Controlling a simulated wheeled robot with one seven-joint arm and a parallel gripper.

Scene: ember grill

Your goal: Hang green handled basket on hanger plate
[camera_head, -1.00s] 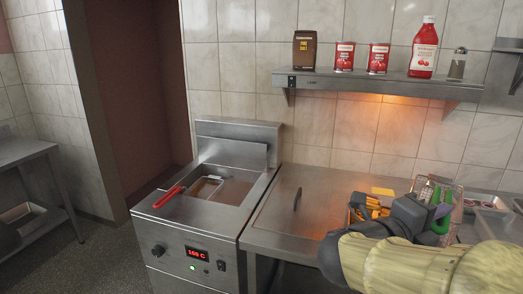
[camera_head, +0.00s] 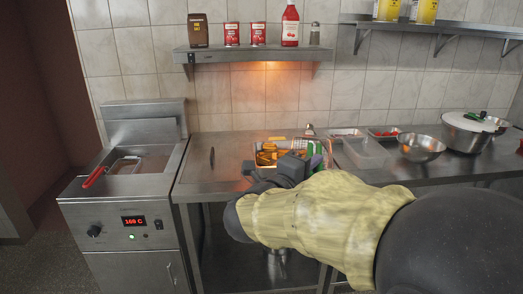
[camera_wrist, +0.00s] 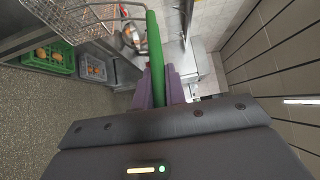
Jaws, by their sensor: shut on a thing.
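The green handle (camera_wrist: 155,45) stands between the purple fingers of my gripper (camera_wrist: 160,88) in the wrist view, which are shut on it. The wire basket (camera_wrist: 75,20) shows at the upper left there, partly cut off by the frame edge. In the head view my gripper (camera_head: 303,160) is over the steel counter right of the fryer, with some green handle (camera_head: 315,149) beside it. The basket is mostly hidden there. An upright steel plate (camera_head: 143,131) stands at the fryer's back; I cannot tell whether it is the hanger plate.
The fryer (camera_head: 130,200) holds a red-handled basket (camera_head: 95,176) at its left. A wall shelf (camera_head: 250,55) with cans and bottles hangs above the counter. Bowls (camera_head: 421,147) and a lidded pot (camera_head: 468,132) stand at the right. The counter (camera_head: 215,155) has clear room beside the fryer.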

